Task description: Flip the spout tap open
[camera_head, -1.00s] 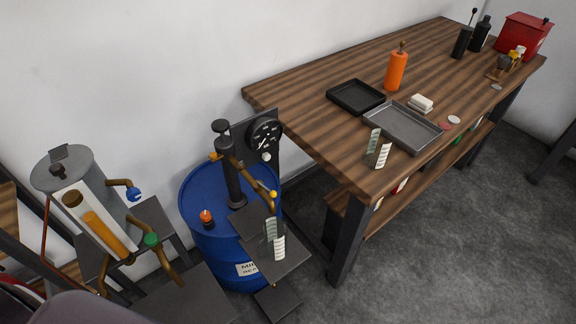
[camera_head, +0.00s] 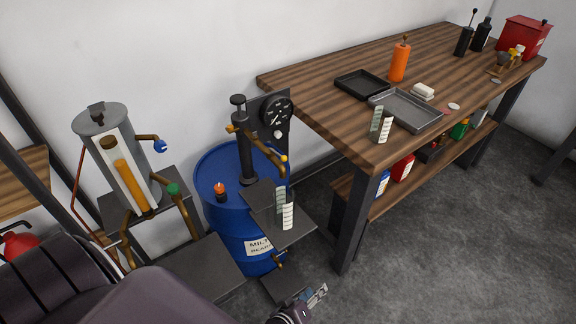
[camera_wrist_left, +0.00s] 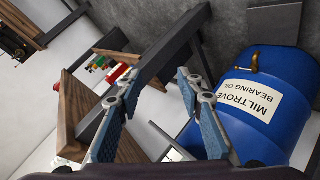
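I cannot tell for sure which fitting is the spout tap. A curved brass spout (camera_head: 262,147) with a small yellow-orange end hangs from the black hand pump (camera_head: 244,150) on the blue drum (camera_head: 222,228). A small brass tap (camera_head: 279,259) sits low on the drum front; it also shows in the left wrist view (camera_wrist_left: 246,67). My left gripper (camera_head: 317,295) is low at the bottom edge, to the right of and below that brass tap, apart from it. In the left wrist view its blue-padded fingers (camera_wrist_left: 157,85) are spread with nothing between them. My right gripper is not in view.
A glass-fronted cylinder (camera_head: 125,165) with brass pipes and blue and green knobs stands left of the drum. A dark shelf (camera_head: 282,222) with clear measures juts before the drum. The wooden bench (camera_head: 340,122) is at right; the grey floor (camera_head: 430,230) before it is clear.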

